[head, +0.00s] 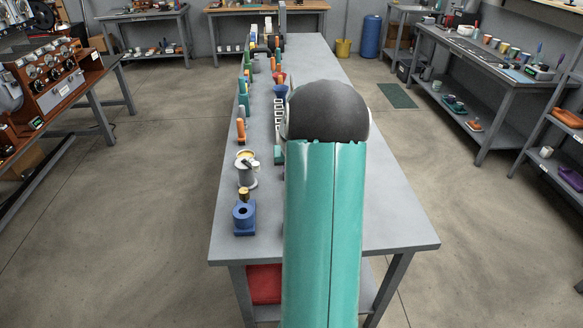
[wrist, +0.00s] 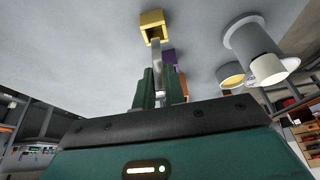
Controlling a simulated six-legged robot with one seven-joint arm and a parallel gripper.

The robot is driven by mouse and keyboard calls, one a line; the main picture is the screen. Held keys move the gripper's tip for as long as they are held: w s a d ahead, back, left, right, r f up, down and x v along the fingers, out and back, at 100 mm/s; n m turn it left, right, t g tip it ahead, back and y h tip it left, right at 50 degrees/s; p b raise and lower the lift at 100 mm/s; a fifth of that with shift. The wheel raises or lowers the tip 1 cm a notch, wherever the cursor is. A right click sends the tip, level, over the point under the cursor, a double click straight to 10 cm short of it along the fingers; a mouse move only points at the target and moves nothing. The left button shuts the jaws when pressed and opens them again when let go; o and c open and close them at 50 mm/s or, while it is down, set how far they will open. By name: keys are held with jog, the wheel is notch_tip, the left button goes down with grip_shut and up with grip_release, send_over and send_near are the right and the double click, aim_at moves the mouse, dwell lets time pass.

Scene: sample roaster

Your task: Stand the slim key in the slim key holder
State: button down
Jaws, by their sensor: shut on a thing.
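My gripper (wrist: 158,88) shows in the wrist view, with its dark green fingers close together on a slim grey metal bar, which looks like the slim key (wrist: 158,58). The key points away from the gripper, towards a yellow block with a dark square opening (wrist: 151,18), which looks like the slim key holder. The key's far end overlaps the edge of that opening in the picture. I cannot tell whether it is inside or only in front of it. In the head view my arm hides the gripper and the key.
A large grey flanged cylinder (wrist: 252,40), a white cup (wrist: 268,69) and a tan-topped cylinder (wrist: 230,76) are at right in the wrist view.

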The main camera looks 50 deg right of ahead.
jog(key=shift+f, duration=0.1)
jog(key=shift+f, duration=1.95)
jog(key=c, duration=1.4)
grip_release()
jog(key=v, duration=1.4)
jog(key=shift+w, duration=0.1)
